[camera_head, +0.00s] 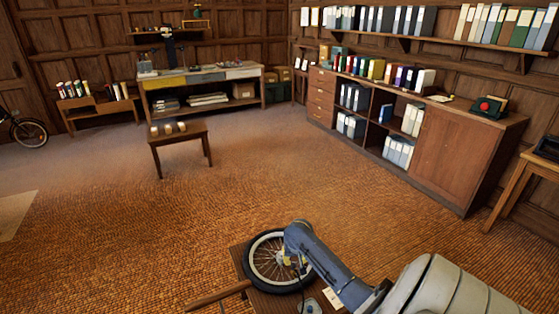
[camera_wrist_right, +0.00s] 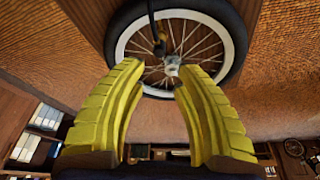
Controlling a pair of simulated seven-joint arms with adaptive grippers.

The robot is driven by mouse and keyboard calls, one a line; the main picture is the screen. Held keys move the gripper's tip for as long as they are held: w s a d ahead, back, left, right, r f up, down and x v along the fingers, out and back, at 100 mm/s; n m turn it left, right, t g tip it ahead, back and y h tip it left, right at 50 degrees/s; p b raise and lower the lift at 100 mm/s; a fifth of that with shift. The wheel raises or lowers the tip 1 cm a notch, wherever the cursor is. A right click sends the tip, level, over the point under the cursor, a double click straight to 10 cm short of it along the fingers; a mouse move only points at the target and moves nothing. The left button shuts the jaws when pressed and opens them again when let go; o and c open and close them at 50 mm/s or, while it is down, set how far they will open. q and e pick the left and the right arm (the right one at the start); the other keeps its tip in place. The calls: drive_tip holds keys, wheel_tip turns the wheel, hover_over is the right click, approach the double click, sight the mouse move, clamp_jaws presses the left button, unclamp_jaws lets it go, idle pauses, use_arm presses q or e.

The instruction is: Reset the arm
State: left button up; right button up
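My right gripper (camera_wrist_right: 158,80) shows in the right wrist view with two ribbed yellow fingers spread apart and nothing between them. A spoked wheel (camera_wrist_right: 225,62) with a black tyre and pale rim lies beyond the fingertips, its metal hub near the right fingertip. I cannot tell whether finger and hub touch. In the head view the wheel (camera_head: 249,273) lies on a small wooden table at the bottom, and my right arm reaches over it from the lower right. The fingers are not clear there. My left gripper is not in view.
The wooden table (camera_head: 240,262) under the wheel carries a wooden-handled tool (camera_head: 218,297) at its left edge and a small white label (camera_head: 333,296). A small stool (camera_head: 180,137), a workbench (camera_head: 205,77) and a long cabinet (camera_head: 440,150) stand farther off. The carpet between is clear.

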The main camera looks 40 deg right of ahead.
drive_tip(key=s+a+r+n+t+h, duration=0.1)
drive_tip(key=s+a+r+n+t, duration=0.15)
drive_tip(key=s+a+n, duration=0.65)
drive_tip(key=s+a+r+n+t+h, duration=0.1)
drive_tip(key=s+a+r+n, duration=0.4)
drive_tip(key=a, duration=0.8)
drive_tip(key=s+a+r+n+t, duration=0.1)
drive_tip(key=s+a+r, duration=0.3)
drive_tip(key=s+r, duration=0.25)
drive_tip(key=s+a+f+g+y, duration=0.1)
drive_tip(key=s+a+f, duration=0.15)
drive_tip(key=f, duration=1.35)
drive_tip(key=s+a+f+g+y, duration=0.1)
drive_tip(key=a+f+g+y, duration=0.15)
drive_tip(key=f, duration=1.35)
drive_tip(key=s+f+m+g, duration=0.2)
drive_tip(key=s+f+m, duration=0.1)
drive_tip(key=s+f, duration=1.7)
drive_tip(key=shift+s+a+y, duration=0.3)
drive_tip(key=shift+s+y, duration=0.15)
drive_tip(key=shift+s, duration=0.5)
